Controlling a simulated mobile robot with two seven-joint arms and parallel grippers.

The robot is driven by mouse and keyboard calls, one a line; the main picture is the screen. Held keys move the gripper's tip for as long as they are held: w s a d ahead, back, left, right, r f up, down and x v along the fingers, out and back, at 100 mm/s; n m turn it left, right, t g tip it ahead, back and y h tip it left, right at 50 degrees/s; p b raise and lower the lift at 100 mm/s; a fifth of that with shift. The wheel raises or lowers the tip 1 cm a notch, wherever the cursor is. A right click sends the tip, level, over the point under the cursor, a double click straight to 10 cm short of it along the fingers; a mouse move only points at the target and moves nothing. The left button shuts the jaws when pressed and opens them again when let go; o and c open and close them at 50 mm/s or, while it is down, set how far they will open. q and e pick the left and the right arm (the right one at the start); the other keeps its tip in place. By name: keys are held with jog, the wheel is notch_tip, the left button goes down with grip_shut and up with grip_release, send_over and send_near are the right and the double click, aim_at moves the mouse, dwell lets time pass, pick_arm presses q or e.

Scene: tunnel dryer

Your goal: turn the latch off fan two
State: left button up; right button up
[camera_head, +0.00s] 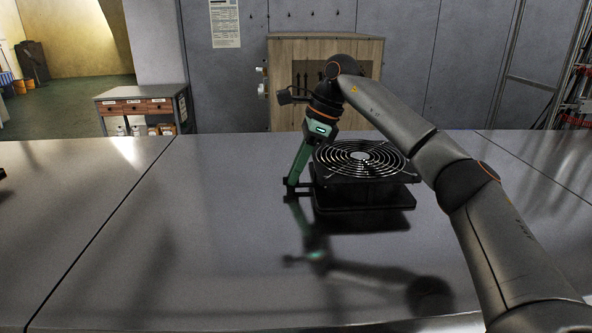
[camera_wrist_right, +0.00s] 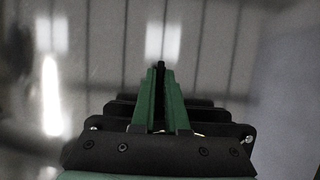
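A dark fan (camera_head: 360,160) with a round ring grille faces up on its black base on the table. My right gripper (camera_head: 292,184) points down at the fan's left side, its green fingers near the tabletop. A small dark bar, seemingly the latch (camera_head: 306,185), runs from the fan's base to the fingertips. In the right wrist view, the fingers (camera_wrist_right: 160,75) are close together with a small black piece between their tips. The fan cannot be made out there. No number shows on the fan. My left gripper cannot be made out.
The shiny grey table (camera_head: 190,240) is clear to the left and in front of the fan. A wooden crate (camera_head: 285,60) stands behind the table. A drawer cabinet (camera_head: 145,108) stands at the back left. A small dark piece (camera_head: 2,173) shows at the left edge.

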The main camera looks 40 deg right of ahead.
grip_shut()
jog(key=shift+m, duration=0.3)
jog(key=m, duration=0.1)
jog(key=m+t+h, duration=0.1)
jog(key=m, duration=0.1)
jog(key=shift+s+a+m+t, duration=0.15)
jog(key=shift+m+t, duration=0.15)
jog(key=m, duration=0.2)
jog(key=m+h, duration=0.1)
jog(key=m, duration=0.1)
jog(key=shift+s+a+m+t+h, duration=0.1)
jog(key=shift+a+m+t+h, duration=0.1)
jog(key=shift+m+t+h, duration=0.1)
jog(key=m, duration=0.1)
jog(key=m+h, duration=0.1)
jog(key=m, duration=0.1)
jog(key=m+h, duration=0.1)
jog(key=shift+a, duration=0.25)
jog(key=shift+a+m+h, duration=0.15)
jog(key=shift+m+h, duration=0.65)
jog(key=shift+m, duration=1.7)
